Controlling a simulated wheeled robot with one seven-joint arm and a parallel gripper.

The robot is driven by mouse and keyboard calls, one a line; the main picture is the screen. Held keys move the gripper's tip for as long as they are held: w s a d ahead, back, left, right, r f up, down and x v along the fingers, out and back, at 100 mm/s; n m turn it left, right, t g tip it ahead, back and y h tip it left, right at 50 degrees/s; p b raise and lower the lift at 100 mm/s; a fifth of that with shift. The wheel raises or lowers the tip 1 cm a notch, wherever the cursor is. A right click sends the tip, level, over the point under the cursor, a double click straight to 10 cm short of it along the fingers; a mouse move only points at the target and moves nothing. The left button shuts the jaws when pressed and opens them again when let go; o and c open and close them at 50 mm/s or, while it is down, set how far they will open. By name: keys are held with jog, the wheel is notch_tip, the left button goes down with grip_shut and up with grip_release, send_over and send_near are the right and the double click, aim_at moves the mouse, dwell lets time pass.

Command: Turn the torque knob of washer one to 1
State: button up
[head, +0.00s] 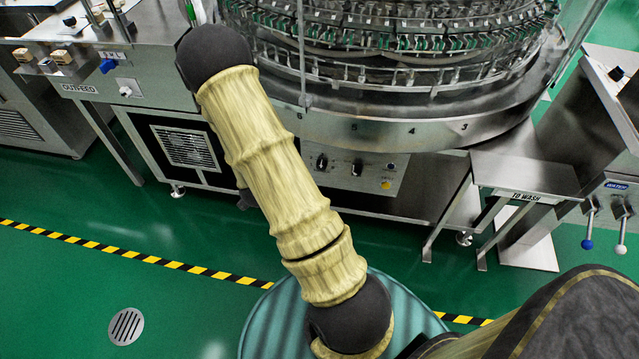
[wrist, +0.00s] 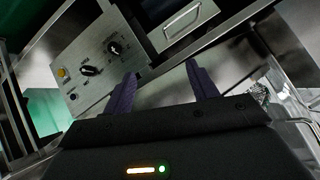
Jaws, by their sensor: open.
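The washer control panel (head: 345,180) is a metal plate low on the front of the round washer machine. It has two black knobs, a left knob (head: 322,162) and a right knob (head: 357,167). In the wrist view the panel looks tilted, with one knob (wrist: 113,48) nearer my left finger and the other knob (wrist: 90,71) farther left. The panel text is too small to tell which is the torque knob or its setting. My gripper (wrist: 160,72) is open with dark purple fingers. Both knobs are outside the gap, and nothing is between the fingers.
A yellow button (head: 386,184) is on the panel's lower right. A "TO WASH" platform (head: 524,178) stands at the right, with water levers (head: 588,225) beyond. A vented cabinet (head: 185,148) is left of the panel. The green floor (head: 130,245) in front is clear.

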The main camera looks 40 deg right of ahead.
jog(key=s+d+f+m+t+h+b, duration=0.1)
jog(key=s+d+f+h+b, duration=0.1)
jog(key=f+b, duration=0.2)
jog(key=s+d+f+m+t+h+b, duration=0.1)
jog(key=f+b, duration=0.4)
jog(key=f, duration=0.5)
jog(key=s+d+f+m+t+h+b, duration=0.1)
jog(key=s+d+f+h+b, duration=0.3)
jog(key=f, duration=0.4)
jog(key=shift+d+h+b, duration=0.3)
jog(key=shift+d+b, duration=0.1)
jog(key=shift+b, duration=0.3)
jog(key=shift+d, duration=0.1)
jog(key=b, duration=0.5)
send_near(321, 168)
jog(key=x, duration=0.8)
jog(key=shift+w+d, duration=0.15)
jog(key=shift+w, duration=0.05)
jog(key=c, duration=1)
